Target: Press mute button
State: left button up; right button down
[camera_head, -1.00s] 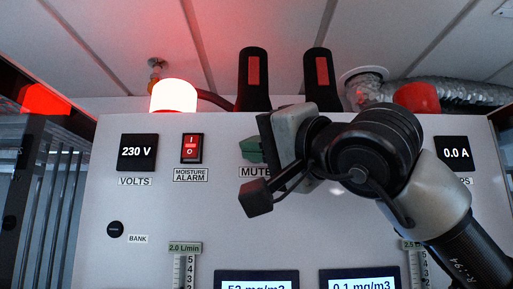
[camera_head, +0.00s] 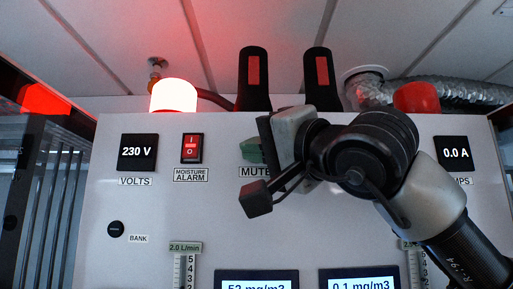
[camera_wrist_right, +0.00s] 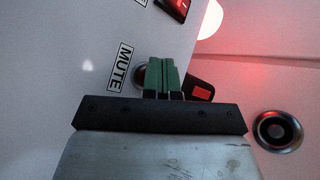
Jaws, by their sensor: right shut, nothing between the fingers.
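The MUTE label (camera_head: 255,172) is on the upper middle of the light grey panel (camera_head: 140,200), and it also shows in the right wrist view (camera_wrist_right: 120,68). My right gripper (camera_head: 250,150) has its green fingers shut, with nothing between them, just above that label. In the wrist view the shut fingers (camera_wrist_right: 162,70) point at the panel beside the label. In the head view the button is hidden by my gripper. My left gripper is not in view.
A red moisture alarm switch (camera_head: 192,148) and a voltmeter (camera_head: 137,152) are left of the gripper. A lit red lamp (camera_head: 174,95) and two black handles (camera_head: 253,80) (camera_head: 318,80) stand at the panel's top. An amps display (camera_head: 456,154) is at right.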

jog(key=shift+s, duration=0.1)
jog(key=shift+s+b, duration=0.45)
jog(key=shift+s, duration=0.25)
jog(key=s+b, duration=0.2)
jog(key=s, duration=0.3)
jog(key=shift+f, duration=0.15)
dwell(0.9)
